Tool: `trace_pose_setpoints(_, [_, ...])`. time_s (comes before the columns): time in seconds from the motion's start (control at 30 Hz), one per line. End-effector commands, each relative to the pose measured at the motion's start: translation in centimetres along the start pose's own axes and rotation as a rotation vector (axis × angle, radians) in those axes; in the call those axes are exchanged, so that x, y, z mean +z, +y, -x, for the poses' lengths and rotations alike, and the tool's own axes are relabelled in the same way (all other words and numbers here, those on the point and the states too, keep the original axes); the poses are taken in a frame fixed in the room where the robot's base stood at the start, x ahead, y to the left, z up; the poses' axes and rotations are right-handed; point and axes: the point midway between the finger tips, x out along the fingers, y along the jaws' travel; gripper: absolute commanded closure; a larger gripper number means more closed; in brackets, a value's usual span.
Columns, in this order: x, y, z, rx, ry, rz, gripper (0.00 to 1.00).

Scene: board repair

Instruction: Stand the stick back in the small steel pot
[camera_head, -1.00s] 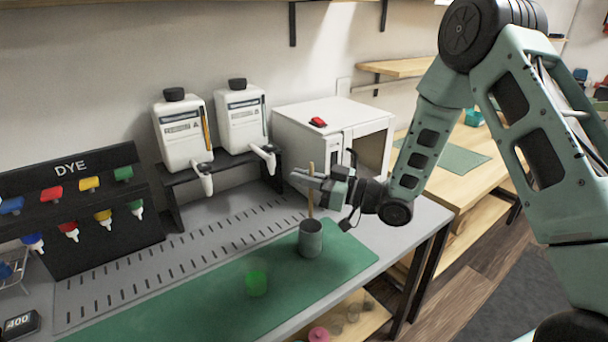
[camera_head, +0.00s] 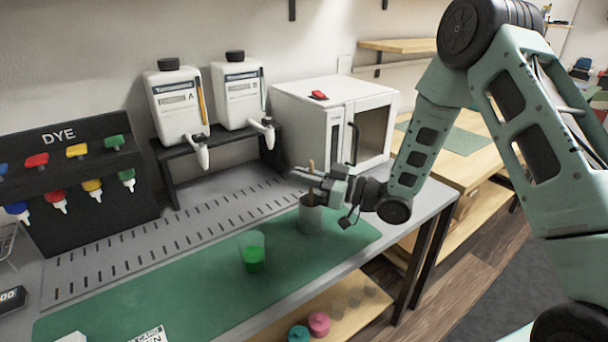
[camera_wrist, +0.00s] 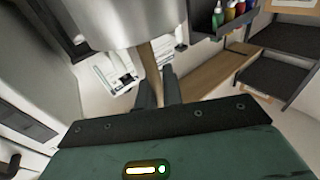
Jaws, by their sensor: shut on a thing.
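The tan wooden stick (camera_head: 311,165) stands nearly upright in the head view. My gripper (camera_head: 313,177) is shut on it, just above the grey steel pot (camera_head: 311,218). The pot stands upright on the green mat. The stick's lower part runs down to the pot's mouth, and its lower end is hidden. In the wrist view the stick (camera_wrist: 150,72) passes between the fingers of my gripper (camera_wrist: 159,88) and goes out of sight at the edge of the steel pot (camera_wrist: 120,18). I cannot tell how deep it sits.
A clear cup with green liquid (camera_head: 253,252) stands on the green mat (camera_head: 180,290), left of the pot. A white cabinet (camera_head: 305,120) stands behind my gripper. White dispensers (camera_head: 178,105) and a dye rack (camera_head: 85,185) stand further left.

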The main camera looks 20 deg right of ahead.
Motion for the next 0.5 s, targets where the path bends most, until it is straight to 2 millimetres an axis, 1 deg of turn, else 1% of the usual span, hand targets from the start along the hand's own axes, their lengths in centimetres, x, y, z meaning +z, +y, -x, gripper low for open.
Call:
trace_pose_setpoints(0.3, [0.17,0.00,0.02,0.000,0.000,0.000,1.00])
trace_pose_setpoints(0.33, [0.17,0.00,0.02,0.000,0.000,0.000,0.86])
trace_pose_setpoints(0.37, [0.17,0.00,0.02,0.000,0.000,0.000,0.78])
trace_pose_setpoints(0.4, [0.17,0.00,0.02,0.000,0.000,0.000,0.67])
trace_pose_setpoints(0.5, [0.17,0.00,0.02,0.000,0.000,0.000,0.67])
